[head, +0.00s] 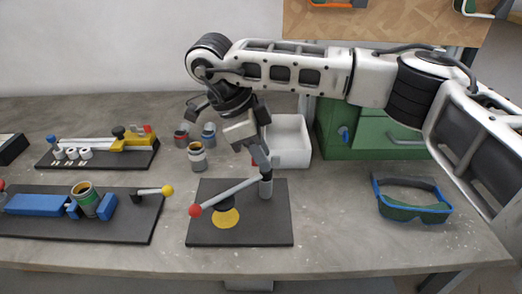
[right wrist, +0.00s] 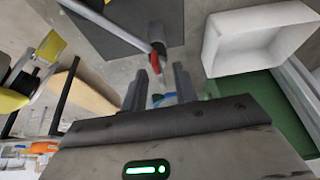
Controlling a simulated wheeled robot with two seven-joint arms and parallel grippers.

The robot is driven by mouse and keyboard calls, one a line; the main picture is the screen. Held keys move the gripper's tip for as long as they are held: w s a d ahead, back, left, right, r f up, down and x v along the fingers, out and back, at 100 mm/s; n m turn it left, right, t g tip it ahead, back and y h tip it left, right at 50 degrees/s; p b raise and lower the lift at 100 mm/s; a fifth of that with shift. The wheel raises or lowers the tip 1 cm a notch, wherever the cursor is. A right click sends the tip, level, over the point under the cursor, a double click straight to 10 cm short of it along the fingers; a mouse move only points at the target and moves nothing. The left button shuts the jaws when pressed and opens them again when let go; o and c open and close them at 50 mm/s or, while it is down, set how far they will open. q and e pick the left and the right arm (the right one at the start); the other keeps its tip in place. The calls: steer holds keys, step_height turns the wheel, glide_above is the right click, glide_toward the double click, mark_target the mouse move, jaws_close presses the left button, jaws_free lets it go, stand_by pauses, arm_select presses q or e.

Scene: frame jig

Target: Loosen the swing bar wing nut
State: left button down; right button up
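The swing bar (head: 228,195) is a grey bar with a red ball at its free end, running from a grey post (head: 266,190) on a dark base plate (head: 270,232). In the right wrist view, the red wing nut (right wrist: 156,63) shows at the end of the grey post (right wrist: 157,36). My right gripper (head: 264,172) points down at the post top, its fingers hiding most of the nut in the head view. In the right wrist view, the fingers (right wrist: 161,72) are apart, with the nut at the gap between their tips; contact cannot be told. My left gripper is not in view.
A white bin (head: 291,142) and a green case (head: 375,135) stand behind the plate. Small cans (head: 197,156) stand behind it to the left. A blue clamp fixture (head: 38,204) lies left, goggles (head: 412,212) right. Bench between plate and goggles is clear.

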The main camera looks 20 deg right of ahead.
arm_select(q)
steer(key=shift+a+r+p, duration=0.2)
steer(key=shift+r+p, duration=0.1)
steer(key=shift+p, duration=0.85)
arm_select(e)
steer(key=v, duration=1.6)
steer(key=shift+a+f, duration=0.1)
steer(key=shift+f, duration=0.05)
